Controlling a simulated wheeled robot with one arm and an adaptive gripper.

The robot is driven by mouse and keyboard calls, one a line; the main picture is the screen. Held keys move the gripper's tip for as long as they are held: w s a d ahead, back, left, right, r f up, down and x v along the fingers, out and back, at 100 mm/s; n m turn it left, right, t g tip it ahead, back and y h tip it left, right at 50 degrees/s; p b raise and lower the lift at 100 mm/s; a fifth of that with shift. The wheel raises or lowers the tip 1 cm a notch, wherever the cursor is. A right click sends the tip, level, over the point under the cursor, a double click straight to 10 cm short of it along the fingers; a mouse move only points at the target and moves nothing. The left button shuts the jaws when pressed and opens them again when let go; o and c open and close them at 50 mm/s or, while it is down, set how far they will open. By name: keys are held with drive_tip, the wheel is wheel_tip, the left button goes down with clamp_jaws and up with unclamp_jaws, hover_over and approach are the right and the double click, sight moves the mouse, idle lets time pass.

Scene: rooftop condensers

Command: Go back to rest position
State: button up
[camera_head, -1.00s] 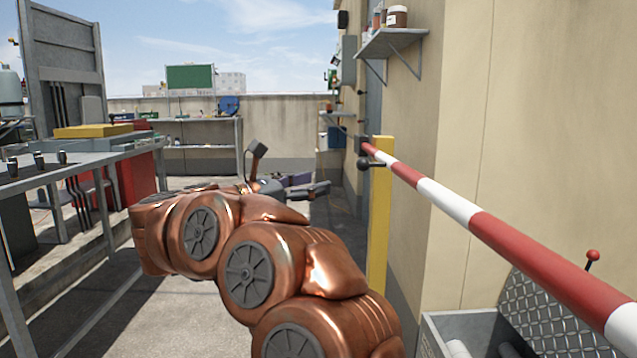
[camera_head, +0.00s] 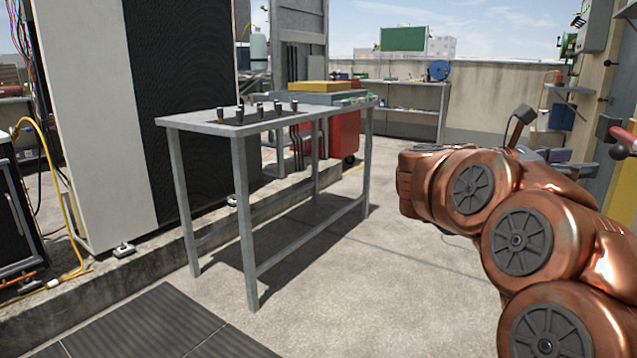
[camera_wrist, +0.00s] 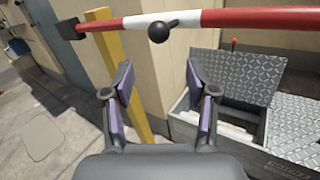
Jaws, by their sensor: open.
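My copper-coloured arm reaches forward on the right side of the head view, and my gripper (camera_head: 560,153) shows only in part behind it. In the wrist view my gripper (camera_wrist: 160,95) is open, its two purple-padded fingers apart with nothing between them. Beyond the fingers, a red and white barrier bar (camera_wrist: 220,18) with a black knob (camera_wrist: 159,31) crosses the top of the view. A yellow post (camera_wrist: 118,70) stands behind the left finger. I cannot tell how far the fingers are from the bar.
A grey metal table (camera_head: 270,121) with several small dark items stands left of centre. A red cabinet (camera_head: 345,132) stands behind it. An open diamond-plate box (camera_wrist: 235,80) lies right of the post. The concrete floor (camera_head: 370,270) between table and arm is clear.

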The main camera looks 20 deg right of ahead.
sight(613, 159)
drive_tip(key=shift+x, duration=3.5)
drive_tip(key=shift+s+a+r, duration=0.1)
drive_tip(key=shift+a, duration=0.05)
